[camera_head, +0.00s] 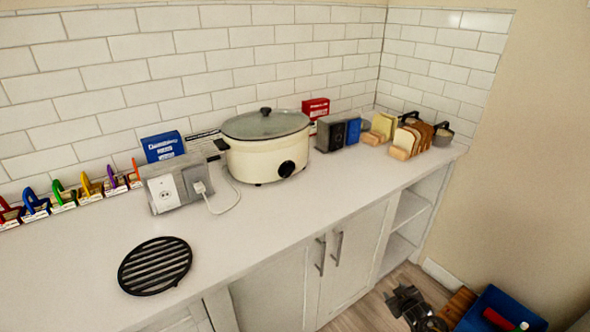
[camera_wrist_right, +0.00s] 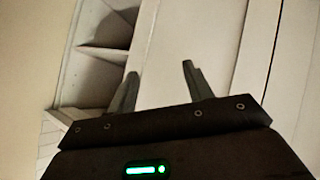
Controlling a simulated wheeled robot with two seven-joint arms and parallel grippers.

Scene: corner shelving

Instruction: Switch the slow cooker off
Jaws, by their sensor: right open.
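The cream slow cooker (camera_head: 255,163) stands upright on the counter with its lid on. Its black knob (camera_head: 286,169) is on the front, facing the room; its setting is too small to read. A white cord runs to a plug (camera_head: 200,187) at a grey outlet box (camera_head: 163,193) left of the cooker. My right gripper (camera_head: 400,298) is low in front of the counter, far below and right of the cooker. In the right wrist view its fingers (camera_wrist_right: 160,82) are apart and empty, before the white cabinet front. My left gripper is not seen.
A black round grate (camera_head: 155,266) lies on the counter at the front left. Small boxes and bread slices (camera_head: 403,145) stand right of the cooker. Cabinet handles (camera_head: 338,248) stick out below the counter. The counter (camera_head: 260,225) in front of the cooker is clear.

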